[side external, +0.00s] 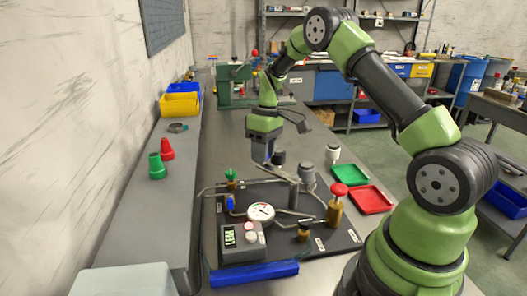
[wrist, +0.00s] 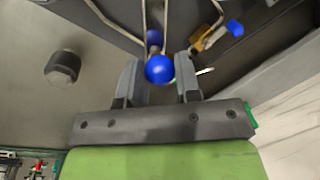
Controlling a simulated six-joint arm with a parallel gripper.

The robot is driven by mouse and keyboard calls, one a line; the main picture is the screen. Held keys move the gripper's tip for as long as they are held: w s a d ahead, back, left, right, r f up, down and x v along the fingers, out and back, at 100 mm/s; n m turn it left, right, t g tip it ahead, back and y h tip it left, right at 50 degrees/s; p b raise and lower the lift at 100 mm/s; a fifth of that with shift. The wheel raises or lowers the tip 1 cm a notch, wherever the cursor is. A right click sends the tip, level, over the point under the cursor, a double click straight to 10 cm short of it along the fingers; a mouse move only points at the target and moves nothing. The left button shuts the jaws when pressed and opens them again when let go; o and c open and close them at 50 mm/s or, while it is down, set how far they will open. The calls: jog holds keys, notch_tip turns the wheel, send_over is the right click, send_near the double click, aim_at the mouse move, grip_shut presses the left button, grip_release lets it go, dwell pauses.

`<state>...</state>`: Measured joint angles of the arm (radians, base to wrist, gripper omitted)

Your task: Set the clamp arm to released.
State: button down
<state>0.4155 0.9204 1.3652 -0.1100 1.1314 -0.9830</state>
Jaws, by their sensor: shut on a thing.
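My gripper (side external: 268,158) points down over the back of the dark fixture board (side external: 312,243). In the wrist view, a round blue knob (wrist: 159,69) sits between the two fingers of my gripper (wrist: 160,82), and the gripper is shut on it. The knob appears to be the end of the clamp arm. Most of the arm behind it is hidden, so its angle cannot be told. In the side view the fingers largely cover the knob.
The board carries bent metal pipes, a round gauge (side external: 261,212), a red-topped brass valve (side external: 335,206), a blue valve handle (side external: 230,202) and a LEAK display box (side external: 242,242). Green (side external: 350,177) and red (side external: 370,199) trays lie right. A blue bar (side external: 254,273) lies in front.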

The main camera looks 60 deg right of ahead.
jog(key=shift+a, duration=0.15)
jog(key=c, duration=0.8)
grip_release()
jog(key=shift+r, duration=0.1)
jog(key=r, duration=0.3)
jog(key=d+r, duration=0.1)
jog(key=r, duration=0.2)
jog(key=d+r, duration=0.1)
jog(key=r, duration=0.2)
jog(key=shift+w+r, duration=0.15)
jog(key=shift+r, duration=0.15)
